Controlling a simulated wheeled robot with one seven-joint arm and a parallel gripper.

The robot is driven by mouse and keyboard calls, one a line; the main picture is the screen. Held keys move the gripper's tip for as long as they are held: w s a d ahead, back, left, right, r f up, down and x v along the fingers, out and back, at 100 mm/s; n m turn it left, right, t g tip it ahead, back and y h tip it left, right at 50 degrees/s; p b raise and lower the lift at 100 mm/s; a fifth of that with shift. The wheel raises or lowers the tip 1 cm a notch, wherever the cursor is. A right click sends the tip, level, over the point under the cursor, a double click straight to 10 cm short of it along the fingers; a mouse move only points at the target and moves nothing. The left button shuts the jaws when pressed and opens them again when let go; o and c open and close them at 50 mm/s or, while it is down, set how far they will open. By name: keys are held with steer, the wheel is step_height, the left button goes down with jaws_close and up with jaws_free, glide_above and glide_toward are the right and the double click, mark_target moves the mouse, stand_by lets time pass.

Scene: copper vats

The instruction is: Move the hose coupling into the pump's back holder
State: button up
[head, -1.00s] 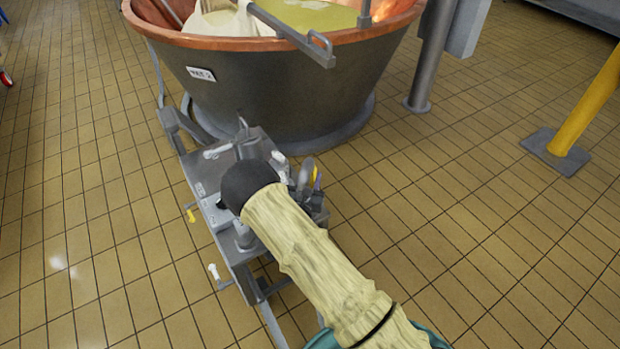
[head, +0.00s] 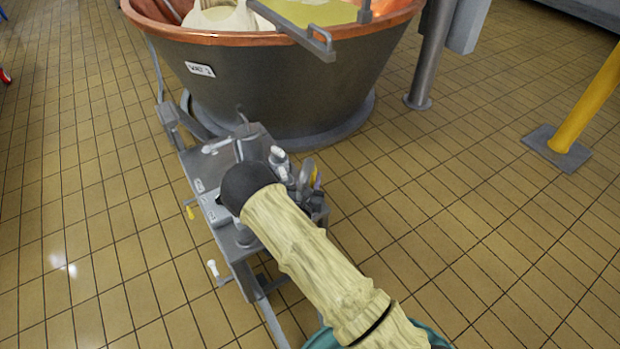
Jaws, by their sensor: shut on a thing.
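The pump (head: 205,160) is a grey wheeled frame standing on the floor in front of the copper vat. My arm, in a cream sleeve with a black rounded joint, crosses over its middle and right side. My gripper (head: 306,188) shows only in part, as dark grey parts past the sleeve's right edge, at the pump's right side. It is shut on the hose coupling, whose outline I cannot separate from the clutter there. A pale capped piece (head: 280,160) stands beside these parts. The back holder cannot be made out clearly; the sleeve hides much of the pump.
The large copper-rimmed vat (head: 275,85) stands just behind the pump. A grey post (head: 432,60) and a yellow post (head: 587,100) on a base plate stand to the right. Yellow-handled and white-handled levers (head: 214,270) stick out left. Tiled floor is free on both sides.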

steer(key=shift+f+b, duration=0.7)
steer(key=shift+f, duration=0.65)
stand_by(0.9)
steer(key=o, duration=1.2)
steer(key=shift+c, duration=0.2)
steer(key=shift+f, duration=0.1)
steer(key=s+a+p, duration=0.1)
steer(key=s+a, duration=0.2)
steer(key=s, duration=1.4)
steer(key=shift+p, duration=0.4)
steer(key=shift+a, duration=0.1)
